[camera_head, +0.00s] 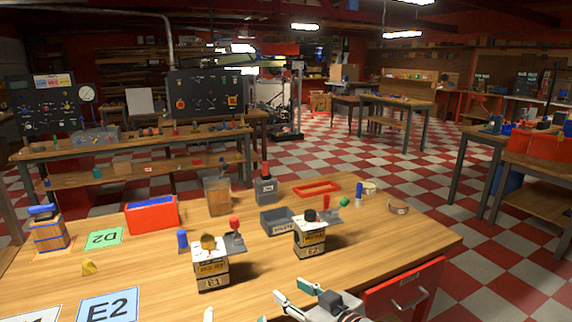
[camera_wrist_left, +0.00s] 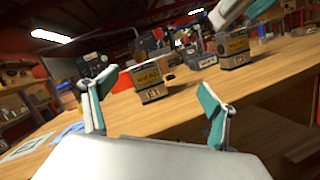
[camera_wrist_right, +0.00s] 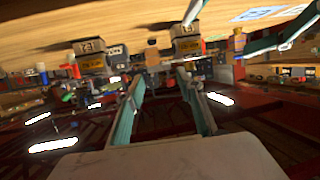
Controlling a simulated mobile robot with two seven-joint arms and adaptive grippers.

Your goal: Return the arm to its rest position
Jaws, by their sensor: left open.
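My left gripper (camera_head: 235,317) shows only its two fingertips at the bottom edge of the head view. In the left wrist view its fingers (camera_wrist_left: 155,105) are spread with nothing between them. My right gripper (camera_head: 290,291) hovers near the table's front edge, fingers apart and empty; the right wrist view, which looks upside down, shows its fingers (camera_wrist_right: 160,80) apart too. Both grippers are clear of the box marked E1 (camera_head: 211,272) and the box marked E2 (camera_head: 310,241), which stand upright on the wooden table (camera_head: 400,236).
A red bin (camera_head: 152,214), a grey tray (camera_head: 277,222), a red frame (camera_head: 317,188) and a wooden barrel (camera_head: 49,234) stand farther back. Mats marked D2 (camera_head: 104,239) and E2 (camera_head: 108,307) lie at left. A red drawer unit (camera_head: 407,289) is under the right front edge.

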